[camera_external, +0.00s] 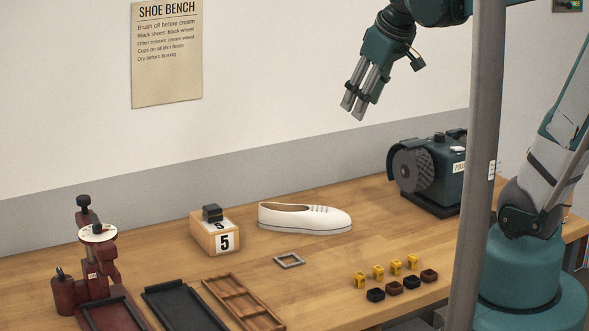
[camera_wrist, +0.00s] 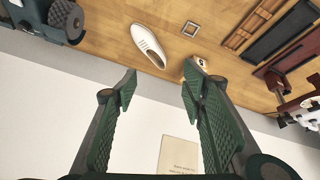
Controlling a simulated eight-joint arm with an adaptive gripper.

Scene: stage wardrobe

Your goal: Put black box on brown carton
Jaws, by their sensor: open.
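The small black box (camera_external: 212,212) rests on top of the brown carton (camera_external: 203,239), which has white labels with a "5". The carton stands on the bench left of the white shoe. My gripper (camera_external: 354,110) is raised well above the bench, to the right of and apart from both, against the wall. In the wrist view my gripper (camera_wrist: 158,80) has its fingers spread with nothing between them. There the carton shows only in small part beside the right finger, which hides most of it; the black box is hard to make out.
A white shoe (camera_external: 305,218) lies right of the carton, near a grey square frame (camera_external: 289,261). A wheel machine (camera_external: 432,172) stands at the right. Black and brown trays, a dark red stand (camera_external: 97,255) and several small yellow and dark pieces occupy the front. A grey post (camera_external: 474,170) crosses the view.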

